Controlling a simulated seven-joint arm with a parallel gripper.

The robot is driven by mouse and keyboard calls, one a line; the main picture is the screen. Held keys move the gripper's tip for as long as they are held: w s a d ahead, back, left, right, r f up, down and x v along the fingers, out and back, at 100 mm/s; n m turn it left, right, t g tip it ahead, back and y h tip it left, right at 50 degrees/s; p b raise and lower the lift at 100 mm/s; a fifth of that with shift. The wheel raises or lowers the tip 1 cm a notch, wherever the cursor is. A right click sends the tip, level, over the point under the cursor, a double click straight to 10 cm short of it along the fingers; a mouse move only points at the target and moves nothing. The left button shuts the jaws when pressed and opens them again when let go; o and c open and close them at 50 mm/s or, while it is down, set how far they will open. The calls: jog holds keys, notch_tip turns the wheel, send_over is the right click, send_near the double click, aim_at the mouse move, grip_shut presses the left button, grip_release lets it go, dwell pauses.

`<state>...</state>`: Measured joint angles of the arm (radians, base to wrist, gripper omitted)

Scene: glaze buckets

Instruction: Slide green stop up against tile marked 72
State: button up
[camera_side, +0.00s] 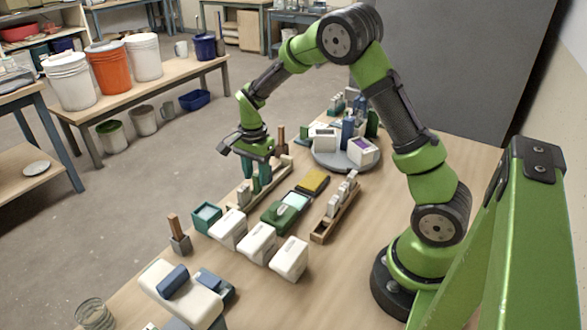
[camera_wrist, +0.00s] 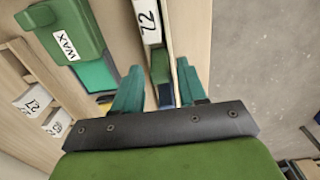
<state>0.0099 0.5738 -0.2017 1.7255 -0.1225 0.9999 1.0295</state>
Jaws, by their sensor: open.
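My gripper (camera_side: 259,184) is open over a long wooden rack (camera_side: 280,178). In the wrist view my gripper (camera_wrist: 159,68) has its two teal fingers on either side of the rack's channel. The green stop (camera_wrist: 159,66) sits in the channel between the fingers, with a gap to each one. A white tile (camera_wrist: 149,20) with upside-down digits, apparently 72, stands in the channel just beyond the stop. I cannot tell whether tile and stop touch. A dark blue piece (camera_wrist: 166,97) shows nearer the palm, partly hidden.
A green WAX container (camera_wrist: 62,35) lies beside the rack; it also shows in the side view (camera_side: 278,216). A second wooden rack (camera_side: 328,228) holds several white tiles. Three white containers (camera_side: 258,241) stand in front. A round grey turntable (camera_side: 330,162) bears boxes and bottles at the back.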

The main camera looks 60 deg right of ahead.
aim_at(245, 186)
grip_shut()
jog(key=shift+a, duration=2.4)
grip_release()
jog(key=shift+r, duration=0.1)
jog(key=shift+r, duration=3.45)
